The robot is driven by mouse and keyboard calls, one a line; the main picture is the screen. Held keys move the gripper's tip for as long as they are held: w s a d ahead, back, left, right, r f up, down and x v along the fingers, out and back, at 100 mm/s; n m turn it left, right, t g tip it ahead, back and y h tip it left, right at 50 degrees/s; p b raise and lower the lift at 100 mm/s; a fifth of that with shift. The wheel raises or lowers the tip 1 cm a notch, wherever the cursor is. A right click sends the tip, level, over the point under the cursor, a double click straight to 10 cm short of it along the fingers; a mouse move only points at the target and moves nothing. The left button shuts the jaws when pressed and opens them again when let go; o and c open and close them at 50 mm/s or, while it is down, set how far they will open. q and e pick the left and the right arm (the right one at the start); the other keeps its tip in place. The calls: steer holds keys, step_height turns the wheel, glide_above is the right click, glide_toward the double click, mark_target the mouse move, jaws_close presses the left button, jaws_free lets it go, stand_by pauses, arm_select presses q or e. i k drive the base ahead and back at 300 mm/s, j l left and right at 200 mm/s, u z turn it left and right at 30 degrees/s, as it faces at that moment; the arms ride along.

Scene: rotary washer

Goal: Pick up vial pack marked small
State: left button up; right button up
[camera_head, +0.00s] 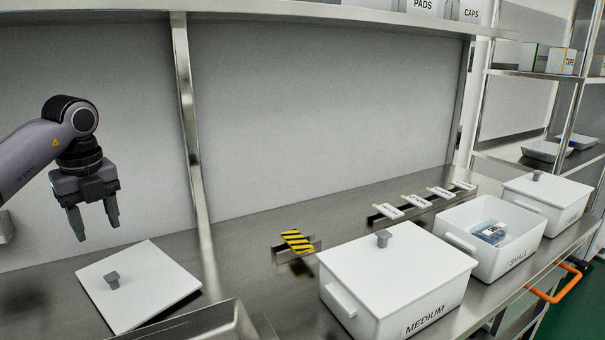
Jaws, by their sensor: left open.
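The white box marked SMALL (482,262) stands open on the steel bench at the right. A clear and blue vial pack (489,232) lies inside it; its own marking is too small to read. My left gripper (96,221) is open and empty, fingers pointing down, above the bench at the far left, well away from the pack. A loose white lid (152,283) with a grey knob lies flat on the bench below and right of the gripper. My right gripper is not in view.
A lidded white box marked MEDIUM (395,290) stands left of the open box, and another lidded box (548,201) stands to its right. A yellow-black striped piece (297,241) and several white tags (416,201) stand behind. A shelf (330,14) runs overhead.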

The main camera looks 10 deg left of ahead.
mark_target(493, 232)
steer(key=k+l, duration=0.35)
steer(key=l, duration=0.15)
steer(key=k+l, duration=0.4)
steer(key=l, duration=0.15)
